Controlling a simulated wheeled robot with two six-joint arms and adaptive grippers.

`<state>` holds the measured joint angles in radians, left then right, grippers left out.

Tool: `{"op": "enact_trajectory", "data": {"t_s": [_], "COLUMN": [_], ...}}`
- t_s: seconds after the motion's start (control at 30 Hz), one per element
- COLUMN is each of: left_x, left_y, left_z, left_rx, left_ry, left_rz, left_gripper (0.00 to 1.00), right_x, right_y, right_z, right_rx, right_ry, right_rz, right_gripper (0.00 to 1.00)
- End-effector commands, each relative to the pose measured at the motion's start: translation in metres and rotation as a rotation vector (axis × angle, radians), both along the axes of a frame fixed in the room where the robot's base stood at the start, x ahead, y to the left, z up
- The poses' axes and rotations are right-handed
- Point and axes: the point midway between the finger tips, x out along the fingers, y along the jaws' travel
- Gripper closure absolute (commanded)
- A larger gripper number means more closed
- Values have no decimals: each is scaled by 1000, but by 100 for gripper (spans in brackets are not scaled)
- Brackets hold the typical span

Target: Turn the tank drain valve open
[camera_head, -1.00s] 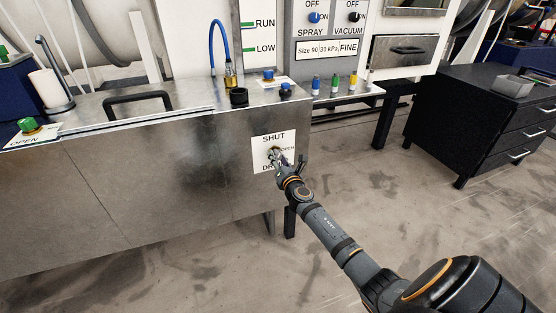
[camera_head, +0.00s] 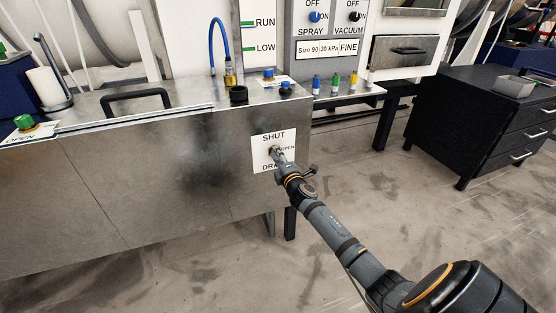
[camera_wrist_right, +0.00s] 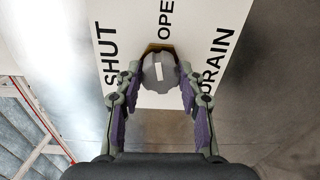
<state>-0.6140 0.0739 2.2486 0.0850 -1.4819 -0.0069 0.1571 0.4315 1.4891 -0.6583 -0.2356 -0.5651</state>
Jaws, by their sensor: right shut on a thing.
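The drain valve is a small grey knob (camera_wrist_right: 158,72) with a white line. It sits on a white plate (camera_head: 260,162) marked SHUT, OPEN and DRAIN on the front of the metal tank (camera_head: 150,185). In the right wrist view the knob is between the two fingers of my right gripper (camera_wrist_right: 158,85), which is shut on it. The knob's white line runs up toward the word OPEN. In the head view the gripper (camera_head: 277,155) hides most of the knob. My left gripper is not in view.
On the tank top are a black handle (camera_head: 138,101), a blue hose (camera_head: 218,40) and a black cap (camera_head: 239,94). Several coloured fittings stand on the shelf to the right. A dark drawer cabinet (camera_head: 480,125) stands further right. The floor between is clear.

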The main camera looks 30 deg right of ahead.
Motion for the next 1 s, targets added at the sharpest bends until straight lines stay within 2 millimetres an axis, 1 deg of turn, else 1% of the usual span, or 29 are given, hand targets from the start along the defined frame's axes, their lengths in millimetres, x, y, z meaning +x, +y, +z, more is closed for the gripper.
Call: {"op": "enact_trajectory", "data": {"t_s": [0.2, 0.4, 0.6, 1.0], "left_x": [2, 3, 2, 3], "left_y": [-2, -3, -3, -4], "left_z": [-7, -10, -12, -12], "left_rx": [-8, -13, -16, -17], "left_ry": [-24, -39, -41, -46], "left_rz": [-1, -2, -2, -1], "left_gripper": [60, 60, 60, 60], "right_x": [0, 0, -1, -1], "right_y": [0, -1, -1, -1], "right_z": [-2, -2, -1, -1], "right_rx": [130, 204, 237, 244], "right_ry": [-30, -47, -54, -56], "right_rz": [0, -1, -1, -1], "right_gripper": [93, 93, 93, 93]}}
